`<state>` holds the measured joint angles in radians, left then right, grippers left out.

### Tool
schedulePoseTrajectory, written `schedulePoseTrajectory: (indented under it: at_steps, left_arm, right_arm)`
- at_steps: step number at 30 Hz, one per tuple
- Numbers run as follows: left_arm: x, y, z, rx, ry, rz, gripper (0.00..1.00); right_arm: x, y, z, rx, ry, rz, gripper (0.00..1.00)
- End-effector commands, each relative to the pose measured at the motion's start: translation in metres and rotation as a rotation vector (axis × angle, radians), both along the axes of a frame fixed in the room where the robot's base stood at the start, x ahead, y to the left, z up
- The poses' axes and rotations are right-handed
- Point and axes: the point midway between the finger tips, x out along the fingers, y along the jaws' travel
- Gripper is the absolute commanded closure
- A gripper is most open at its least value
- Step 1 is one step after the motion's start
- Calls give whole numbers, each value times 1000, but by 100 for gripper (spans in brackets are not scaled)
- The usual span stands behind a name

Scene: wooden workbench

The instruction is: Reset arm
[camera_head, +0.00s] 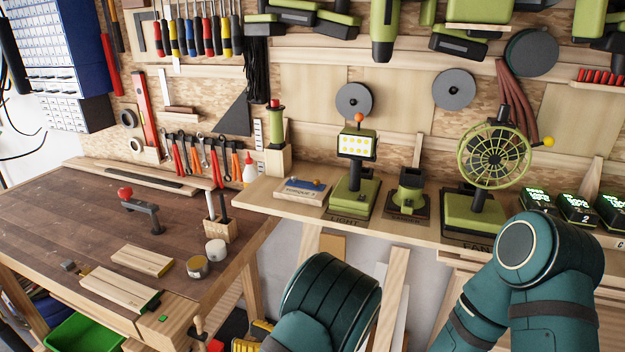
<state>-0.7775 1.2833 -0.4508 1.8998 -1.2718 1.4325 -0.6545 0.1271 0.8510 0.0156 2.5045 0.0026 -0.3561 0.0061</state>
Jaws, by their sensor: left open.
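My left arm shows as a dark teal rounded link at the bottom centre, in front of the bench's supports. My right arm shows as a bent teal joint and links at the lower right, in front of the shelf. Neither gripper can be made out in the head view. Neither arm is seen touching anything, though the links hide parts of the shelf and the space under it.
The brown workbench (75,218) at left holds a red-knobbed clamp (142,212), wooden blocks (142,261) and a round tin (197,267). The shelf behind holds a green work light (352,195), a fan (492,158) and chargers (578,209). A green bin (80,334) is below.

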Motion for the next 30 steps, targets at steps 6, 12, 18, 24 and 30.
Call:
schedulePoseTrajectory:
  at_steps: [6, 12, 18, 24, 30]
  left_arm:
    - [-74, 40, -79, -411, 57, 334, 44]
    - [-157, 20, -137, -857, -37, 796, 44]
    - [-195, -33, -154, -1223, -328, 1340, 44]
    - [-178, -60, -143, -1423, -781, 1827, 44]
    - [-155, -49, -129, -1463, -1162, 2086, 44]
  right_arm:
    - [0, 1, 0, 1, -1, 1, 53]
    - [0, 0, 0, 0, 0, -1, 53]
    - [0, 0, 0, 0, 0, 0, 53]
    - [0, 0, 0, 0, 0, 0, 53]
    - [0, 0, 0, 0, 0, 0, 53]
